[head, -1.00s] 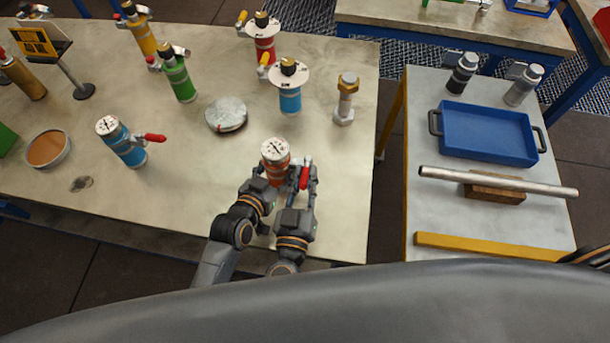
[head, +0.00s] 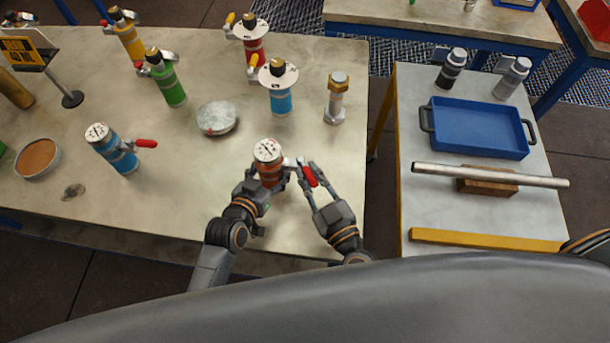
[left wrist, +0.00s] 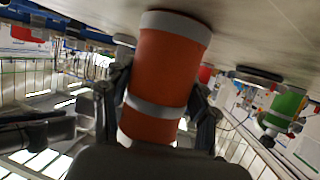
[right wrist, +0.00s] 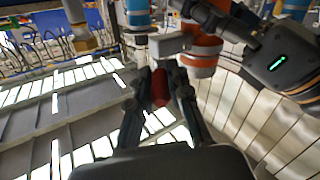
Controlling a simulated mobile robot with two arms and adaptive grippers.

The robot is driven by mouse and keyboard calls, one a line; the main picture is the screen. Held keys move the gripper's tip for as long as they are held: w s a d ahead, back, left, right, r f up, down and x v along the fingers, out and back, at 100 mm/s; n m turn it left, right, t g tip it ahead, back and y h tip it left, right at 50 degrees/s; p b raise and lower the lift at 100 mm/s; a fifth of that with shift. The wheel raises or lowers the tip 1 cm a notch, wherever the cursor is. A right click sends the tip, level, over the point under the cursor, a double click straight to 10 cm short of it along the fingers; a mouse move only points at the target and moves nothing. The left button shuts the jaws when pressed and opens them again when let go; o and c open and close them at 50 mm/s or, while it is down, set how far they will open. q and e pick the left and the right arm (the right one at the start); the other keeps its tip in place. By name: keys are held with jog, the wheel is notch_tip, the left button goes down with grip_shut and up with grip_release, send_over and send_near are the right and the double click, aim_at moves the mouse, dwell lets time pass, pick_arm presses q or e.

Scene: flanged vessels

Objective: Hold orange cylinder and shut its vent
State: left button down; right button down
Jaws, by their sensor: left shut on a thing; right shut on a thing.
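The orange cylinder (head: 270,172) stands on the bench with a white dial on top. In the left wrist view the cylinder (left wrist: 165,75) fills the middle, with white bands. My left gripper (head: 264,188) is shut on its body. The cylinder's vent has a red handle (head: 309,176) pointing to the right and toward me, angled. My right gripper (head: 311,182) is shut on this red handle, which shows between its fingers in the right wrist view (right wrist: 160,88). The fingers hide part of the handle and of the cylinder's lower body.
A blue cylinder (head: 114,150) with a red handle stands at left. A metal disc (head: 217,118), a large bolt (head: 336,100) and a blue flanged cylinder (head: 280,98) stand behind. The side table holds a blue tray (head: 480,128) and a metal rod (head: 490,175). The bench's front right is clear.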

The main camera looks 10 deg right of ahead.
jog(key=shift+w+d+n+g+y, duration=0.1)
jog(key=shift+d+n+g+y, duration=0.1)
jog(key=shift+n+g+y, duration=0.4)
jog(key=shift+w+d+n+g+y, duration=0.2)
jog(key=shift+n+y, duration=0.4)
jog(key=shift+y, duration=0.45)
jog(key=shift+w+d+n+g+y, duration=0.1)
jog(key=shift+d+n+g+y, duration=0.25)
jog(key=shift+n+y, duration=0.4)
jog(key=shift+a+y, duration=0.1)
jog(key=shift+y, duration=0.2)
jog(key=c, duration=1.2)
grip_release()
jog(key=v, duration=1.2)
jog(key=shift+r, duration=0.2)
